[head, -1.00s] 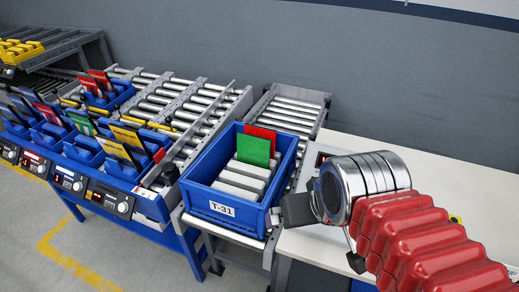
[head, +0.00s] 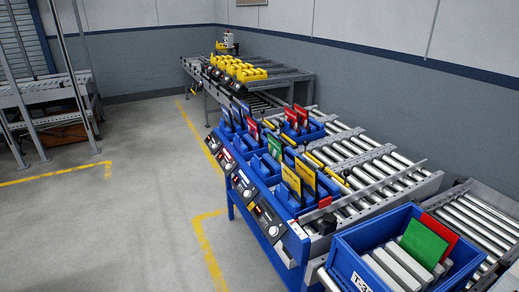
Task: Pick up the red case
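A thin red case or card (head: 449,236) stands in the blue tote (head: 349,245) at the lower right, partly hidden behind a green one (head: 423,243). Several pale grey blocks (head: 389,263) lie in the same tote. Other thin red pieces (head: 301,114) stand in the blue bins farther back on the conveyor bench. I cannot tell which red piece is the case. My gripper is not in view.
A bench with blue bins and control boxes (head: 265,218) runs across the middle, with roller conveyors (head: 375,165) behind it. Yellow trays (head: 243,70) sit on a farther rack. The floor (head: 130,225) at left is open, with yellow lines.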

